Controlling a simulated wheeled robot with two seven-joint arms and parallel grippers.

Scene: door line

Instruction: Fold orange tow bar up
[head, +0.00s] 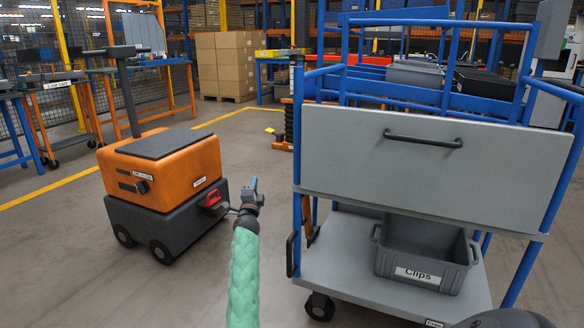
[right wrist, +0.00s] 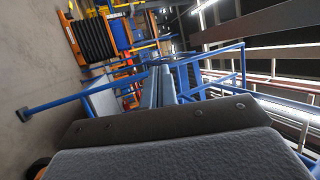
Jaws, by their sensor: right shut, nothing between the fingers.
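A narrow orange bar (head: 314,222), which looks like the tow bar, stands close to upright against the left front post of the blue and grey cart (head: 430,160). Its lower end is dark and partly hard to make out.
A grey box marked Clips (head: 425,257) sits on the cart's lower shelf (head: 345,255). Stacked cardboard boxes (head: 226,65) stand behind. Floor is clear between tugger and cart.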

